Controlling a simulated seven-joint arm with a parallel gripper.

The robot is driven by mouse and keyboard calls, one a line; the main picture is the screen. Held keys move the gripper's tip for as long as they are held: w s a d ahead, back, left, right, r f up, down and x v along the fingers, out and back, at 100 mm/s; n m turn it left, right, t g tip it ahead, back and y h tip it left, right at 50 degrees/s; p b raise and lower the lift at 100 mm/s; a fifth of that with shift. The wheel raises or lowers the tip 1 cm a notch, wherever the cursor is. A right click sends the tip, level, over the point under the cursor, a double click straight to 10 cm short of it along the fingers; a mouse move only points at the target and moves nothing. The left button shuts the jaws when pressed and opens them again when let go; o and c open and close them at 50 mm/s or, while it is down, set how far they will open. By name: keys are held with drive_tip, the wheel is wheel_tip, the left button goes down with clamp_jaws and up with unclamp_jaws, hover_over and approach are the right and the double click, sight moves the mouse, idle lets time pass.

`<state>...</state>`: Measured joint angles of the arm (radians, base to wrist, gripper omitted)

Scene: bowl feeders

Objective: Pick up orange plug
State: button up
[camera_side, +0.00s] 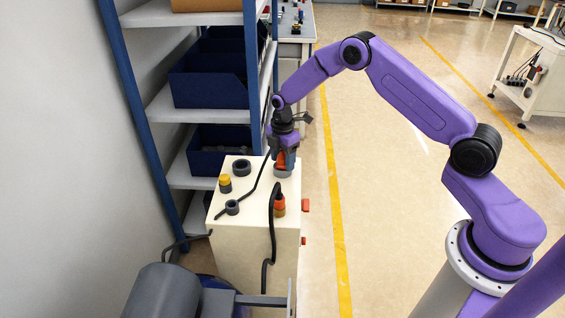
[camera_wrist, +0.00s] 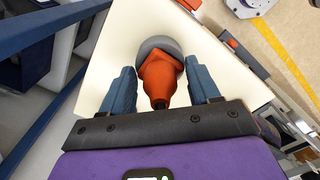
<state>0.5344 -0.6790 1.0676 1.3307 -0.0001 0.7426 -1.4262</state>
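The orange plug (camera_wrist: 160,75) sits on a round grey socket (camera_wrist: 150,45) on top of the cream box, and in the wrist view it lies between my two fingers. My gripper (camera_wrist: 163,82) is open, with a blue finger on each side of the plug. Narrow gaps seem to show beside the plug, though contact at the fingertips is hard to judge. In the side view my gripper (camera_side: 284,160) points down over the back right corner of the box, and the orange plug (camera_side: 281,159) shows partly behind its fingers.
The cream box (camera_side: 235,250) also carries a second orange piece (camera_side: 279,202), a yellow-topped piece (camera_side: 225,182), dark rings (camera_side: 241,167) and black cables (camera_side: 272,235). A shelf with blue bins (camera_side: 208,85) stands close behind. Open floor lies to the right.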

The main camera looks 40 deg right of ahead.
drive_tip(key=shift+c, duration=1.3)
drive_tip(key=shift+r, duration=0.2)
